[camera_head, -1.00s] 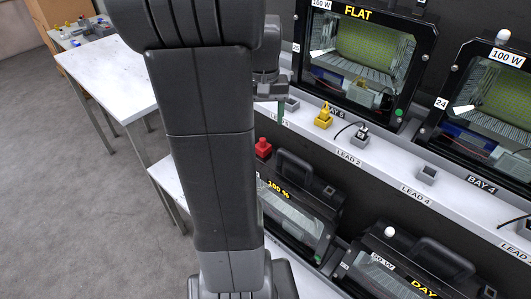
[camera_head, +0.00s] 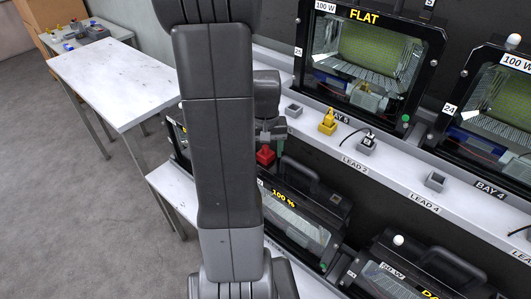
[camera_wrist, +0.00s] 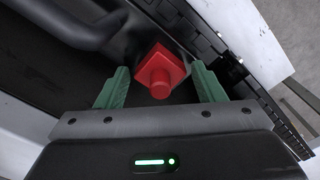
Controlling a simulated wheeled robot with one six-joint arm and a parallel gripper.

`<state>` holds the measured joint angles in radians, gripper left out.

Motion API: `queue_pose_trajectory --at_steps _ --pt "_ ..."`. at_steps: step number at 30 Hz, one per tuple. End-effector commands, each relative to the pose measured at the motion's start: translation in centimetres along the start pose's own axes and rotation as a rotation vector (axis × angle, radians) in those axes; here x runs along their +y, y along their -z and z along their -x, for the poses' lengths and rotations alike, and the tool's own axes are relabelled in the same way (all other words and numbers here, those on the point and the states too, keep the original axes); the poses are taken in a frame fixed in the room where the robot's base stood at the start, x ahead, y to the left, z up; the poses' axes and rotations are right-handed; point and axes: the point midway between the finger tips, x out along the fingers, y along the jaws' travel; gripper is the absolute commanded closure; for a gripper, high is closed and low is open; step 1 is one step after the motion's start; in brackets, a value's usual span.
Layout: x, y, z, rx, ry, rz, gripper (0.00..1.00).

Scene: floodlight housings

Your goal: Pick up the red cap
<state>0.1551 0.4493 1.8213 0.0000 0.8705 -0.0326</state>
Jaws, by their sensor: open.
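The red cap (camera_wrist: 161,70) has a square base and a round knob. In the wrist view it sits between the two green fingers of my open gripper (camera_wrist: 160,88), slightly beyond their tips, with a gap on each side. In the head view the red cap (camera_head: 265,156) shows just right of my arm, above the housing marked 100 %. My gripper (camera_head: 273,142) is close beside it there, partly hidden by my arm. What the cap rests on is mostly hidden.
The shelf (camera_head: 310,133) behind bears a yellow cap (camera_head: 328,122), grey sockets and a lead plug (camera_head: 366,142). Floodlight housings (camera_head: 300,215) with handles stand close around. A dark handle (camera_wrist: 75,25) lies left of my gripper. A white table (camera_head: 110,85) stands at left.

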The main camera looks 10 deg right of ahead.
Motion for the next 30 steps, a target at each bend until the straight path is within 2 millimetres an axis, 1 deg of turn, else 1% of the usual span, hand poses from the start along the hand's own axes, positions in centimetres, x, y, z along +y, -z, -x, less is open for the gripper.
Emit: queue_pose_trajectory --at_steps 4,5,9,10,11,12,17,20,23,30 --pt "0.0 0.0 0.0 0.0 0.0 0.0 0.38" --pt "0.0 0.0 0.0 0.0 0.0 0.0 0.42" --pt "0.0 0.0 0.0 0.0 0.0 0.0 0.69" --pt "0.0 0.0 0.0 0.0 0.0 0.0 0.71" --pt "0.0 0.0 0.0 0.0 0.0 0.0 0.71" --pt "0.0 0.0 0.0 0.0 0.0 0.0 0.75" --pt "0.0 0.0 0.1 0.0 0.0 0.0 0.75" --pt "0.0 0.0 0.7 0.001 0.0 0.0 0.75" --pt "0.0 0.1 2.1 0.004 0.0 0.0 0.75" --pt "0.0 0.1 7.1 0.006 0.0 0.0 0.75"
